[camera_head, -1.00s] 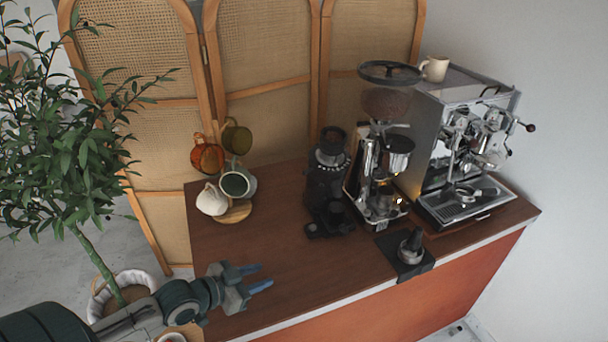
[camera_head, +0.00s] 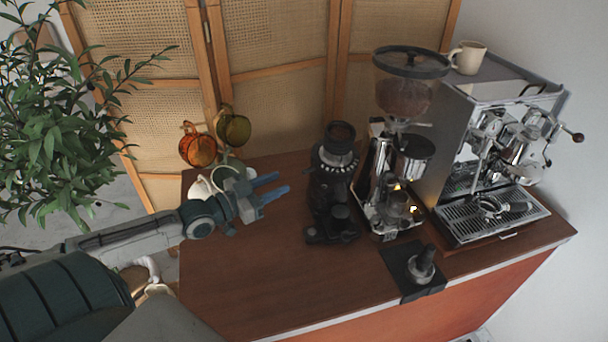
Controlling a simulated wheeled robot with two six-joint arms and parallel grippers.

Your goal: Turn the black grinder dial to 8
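The black grinder (camera_head: 330,205) stands upright on the wooden counter, left of the taller chrome grinder. Its dial (camera_head: 336,158) is the ring with pale marks just below the hopper; the numbers are too small to read. My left gripper (camera_head: 272,190) is to the left of the black grinder, with its blue fingertips apart and pointing toward the grinder's body. It is open and empty, and a gap shows between it and the grinder. My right gripper is not in view.
A chrome grinder (camera_head: 400,165) and an espresso machine (camera_head: 500,150) stand to the right. A tamper (camera_head: 422,265) sits on a black mat at the front. A mug tree with an orange mug (camera_head: 197,149) and a green mug (camera_head: 233,129) is behind my gripper. The front-left counter (camera_head: 250,285) is clear.

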